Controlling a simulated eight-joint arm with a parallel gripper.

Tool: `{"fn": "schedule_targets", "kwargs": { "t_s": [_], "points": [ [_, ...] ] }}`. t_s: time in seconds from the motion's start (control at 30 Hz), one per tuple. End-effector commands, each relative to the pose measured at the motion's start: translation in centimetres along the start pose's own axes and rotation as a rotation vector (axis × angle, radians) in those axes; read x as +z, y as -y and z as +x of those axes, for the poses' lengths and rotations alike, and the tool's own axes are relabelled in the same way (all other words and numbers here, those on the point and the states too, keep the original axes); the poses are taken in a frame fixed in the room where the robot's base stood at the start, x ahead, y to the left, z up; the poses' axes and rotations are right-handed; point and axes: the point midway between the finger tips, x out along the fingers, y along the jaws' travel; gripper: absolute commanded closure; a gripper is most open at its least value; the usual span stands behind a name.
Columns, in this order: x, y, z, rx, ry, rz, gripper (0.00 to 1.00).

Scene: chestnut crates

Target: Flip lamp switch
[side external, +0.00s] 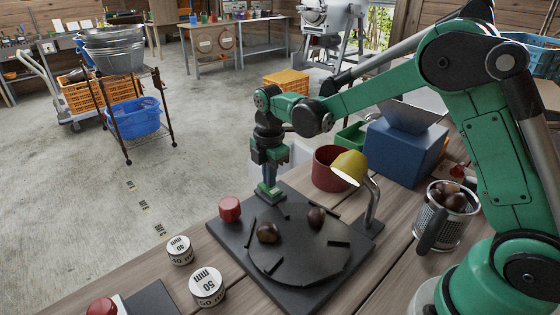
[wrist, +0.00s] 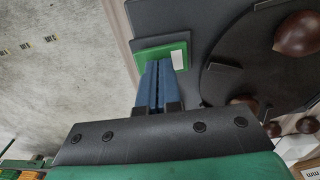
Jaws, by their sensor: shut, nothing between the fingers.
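A desk lamp with a yellow shade (side external: 350,167) and a bent metal stem stands at the back right edge of a dark base plate (side external: 300,294). A green block (side external: 270,191), which looks like the lamp switch, sits at the plate's far left corner. In the wrist view the green block (wrist: 150,48) shows a white patch at its right side. My gripper (side external: 269,180) points down right over the block, its blue fingers closed together and empty. In the wrist view my gripper (wrist: 160,64) overlaps the block's near edge. I cannot tell whether the fingertips touch it.
A dark round disc (side external: 300,262) on the plate holds chestnuts (side external: 268,232) and several dark bars. A maroon pot (side external: 328,178), a blue box (side external: 400,150) and a mesh basket of chestnuts (side external: 437,229) stand behind and right.

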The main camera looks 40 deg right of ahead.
Motion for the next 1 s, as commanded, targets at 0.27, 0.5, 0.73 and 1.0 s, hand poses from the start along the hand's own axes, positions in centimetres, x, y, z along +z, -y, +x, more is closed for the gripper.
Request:
{"fn": "schedule_targets", "kwargs": {
  "t_s": [0.27,0.5,0.73,1.0],
  "points": [
    [0.0,0.1,-1.1,0.0,0.0,0.0,1.0],
    [0.0,0.6,-6.1,0.0,0.0,0.0,1.0],
    [0.0,1.0,-11.0,0.0,0.0,0.0,1.0],
    [0.0,1.2,-13.7,0.0,0.0,0.0,1.0]
  ]
}}
